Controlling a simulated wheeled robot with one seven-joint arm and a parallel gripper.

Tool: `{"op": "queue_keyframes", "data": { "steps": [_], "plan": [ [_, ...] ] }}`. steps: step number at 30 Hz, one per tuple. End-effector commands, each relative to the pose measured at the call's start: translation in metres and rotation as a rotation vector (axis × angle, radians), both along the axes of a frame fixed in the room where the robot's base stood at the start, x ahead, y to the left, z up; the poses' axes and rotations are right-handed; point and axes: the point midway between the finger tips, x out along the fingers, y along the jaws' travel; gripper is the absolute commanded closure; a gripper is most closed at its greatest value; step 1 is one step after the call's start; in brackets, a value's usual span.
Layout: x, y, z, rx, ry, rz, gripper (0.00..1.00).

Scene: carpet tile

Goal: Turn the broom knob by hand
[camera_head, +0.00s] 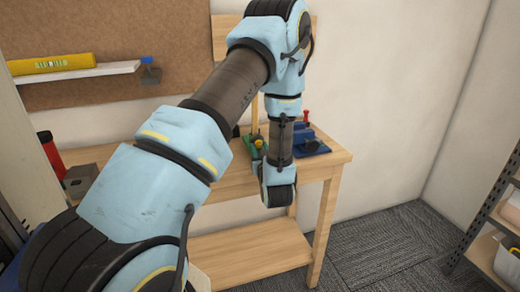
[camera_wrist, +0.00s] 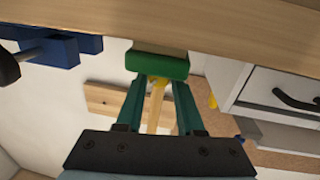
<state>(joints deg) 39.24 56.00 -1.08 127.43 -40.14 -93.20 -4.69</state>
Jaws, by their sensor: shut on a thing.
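My gripper is mostly hidden behind my wrist there. I cannot make out a whole broom.
The wooden bench (camera_head: 326,166) has a blue vise (camera_head: 309,146) at right and a red cylinder (camera_head: 50,150) at left. A wall shelf (camera_head: 105,70) holds a yellow item. A metal rack (camera_head: 487,215) stands at right. Carpet is clear between bench and rack.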

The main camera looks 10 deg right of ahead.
Motion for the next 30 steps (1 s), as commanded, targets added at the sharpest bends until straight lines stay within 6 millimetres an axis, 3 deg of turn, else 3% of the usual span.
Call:
{"op": "queue_keyframes", "data": {
  "steps": [14,30],
  "plan": [
    [-0.0003,-0.0006,0.0005,0.070,0.007,-0.001,1.00],
    [-0.0006,-0.0007,0.0024,0.469,0.060,-0.002,1.00]
  ]
}}
